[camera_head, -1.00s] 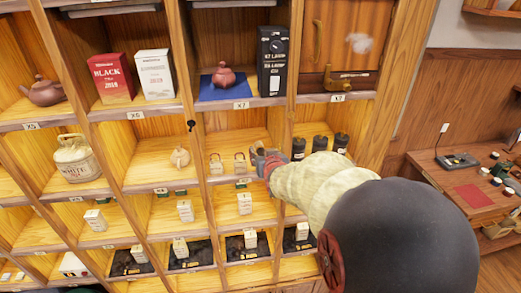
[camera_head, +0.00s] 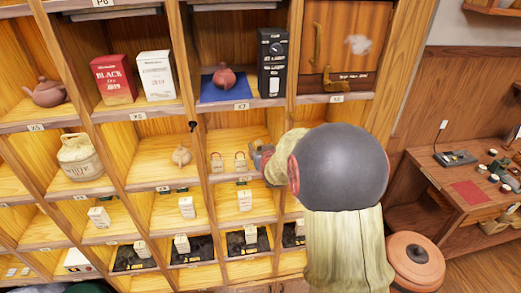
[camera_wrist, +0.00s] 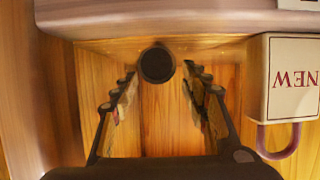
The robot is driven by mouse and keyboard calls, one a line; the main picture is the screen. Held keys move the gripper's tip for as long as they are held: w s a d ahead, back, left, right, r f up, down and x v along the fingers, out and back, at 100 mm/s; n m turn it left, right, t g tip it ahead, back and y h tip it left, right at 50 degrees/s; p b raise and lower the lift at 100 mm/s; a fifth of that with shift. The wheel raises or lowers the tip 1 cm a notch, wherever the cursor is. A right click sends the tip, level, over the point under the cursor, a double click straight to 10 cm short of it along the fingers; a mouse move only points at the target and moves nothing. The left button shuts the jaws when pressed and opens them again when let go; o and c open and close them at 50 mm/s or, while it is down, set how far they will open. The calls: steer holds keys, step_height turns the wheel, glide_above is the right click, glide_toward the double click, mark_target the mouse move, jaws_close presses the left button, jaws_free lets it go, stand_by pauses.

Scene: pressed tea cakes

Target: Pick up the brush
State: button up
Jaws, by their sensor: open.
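My gripper (camera_head: 258,158) is inside the middle shelf compartment, right of two small tagged boxes with loop handles. In the wrist view my gripper (camera_wrist: 160,90) is open. A dark round end (camera_wrist: 157,65) lies between its fingertips with a gap on both sides; the fingers do not touch it. Only this round end shows, so I cannot tell for sure that it is the brush. In the head view, my gripper and forearm hide that spot, and no brush can be made out.
In the wrist view, a white box marked NEW (camera_wrist: 295,78) with a purplish loop stands close to the right finger. Wooden dividers and a shelf edge (camera_wrist: 180,20) bound the compartment. A teapot (camera_head: 223,77) on a blue cloth and a black box (camera_head: 272,62) stand above.

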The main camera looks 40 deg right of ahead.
steer(key=c, duration=1.2)
jaws_close()
